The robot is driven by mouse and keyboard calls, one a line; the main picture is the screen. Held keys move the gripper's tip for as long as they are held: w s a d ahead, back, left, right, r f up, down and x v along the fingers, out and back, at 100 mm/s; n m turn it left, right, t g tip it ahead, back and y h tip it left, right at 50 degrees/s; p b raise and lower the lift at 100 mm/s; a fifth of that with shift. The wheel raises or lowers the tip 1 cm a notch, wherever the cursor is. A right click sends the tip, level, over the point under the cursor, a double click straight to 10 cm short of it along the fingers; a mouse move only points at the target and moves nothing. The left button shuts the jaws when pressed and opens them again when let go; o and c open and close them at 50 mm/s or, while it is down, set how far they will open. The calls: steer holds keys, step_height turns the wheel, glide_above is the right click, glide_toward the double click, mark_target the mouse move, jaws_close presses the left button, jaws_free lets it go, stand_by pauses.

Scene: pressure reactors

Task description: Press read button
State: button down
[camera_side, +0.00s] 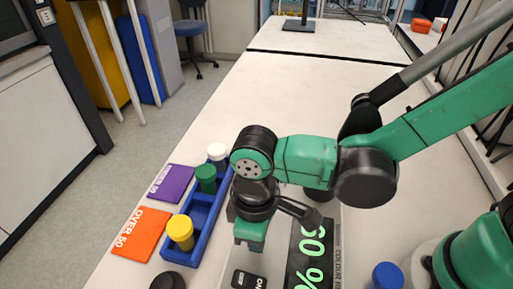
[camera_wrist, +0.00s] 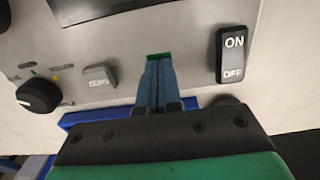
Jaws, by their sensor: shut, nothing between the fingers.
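The instrument is a grey panel (camera_wrist: 185,25) with a dark display, which shows large green digits (camera_side: 308,255) in the side view. In the wrist view, my gripper (camera_wrist: 158,68) has its two blue fingers together, with nothing between them. The fingertips overlap a small green button-like patch (camera_wrist: 159,56) on the panel and hide most of it. No read label is legible there, and I cannot tell whether the tips touch it. A grey button (camera_wrist: 99,77) with unclear lettering lies left of the fingers. In the side view, my gripper's fingertips are hidden.
A black ON/OFF switch (camera_wrist: 233,54) is close right of the fingers, and a black knob (camera_wrist: 38,96) is at left. A blue rack (camera_side: 204,213) holds capped vials beside the instrument. Orange (camera_side: 141,232) and purple (camera_side: 171,183) cards lie left.

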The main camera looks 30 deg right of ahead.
steer(key=shift+f, duration=0.2)
step_height(320, 180, up, 14)
steer(key=shift+r, duration=0.2)
stand_by(0.4)
stand_by(0.5)
steer(key=w+d+f+m+t, duration=0.2)
steer(key=d+m+t, duration=0.1)
steer(key=d, duration=0.7)
steer(key=w+d+f+m+t, duration=0.2)
steer(key=d+m+t, duration=0.2)
steer(key=d, duration=0.6)
steer(key=shift+w+d+f+m, duration=0.15)
steer(key=shift+d+f+m, duration=0.15)
steer(key=shift+m, duration=0.7)
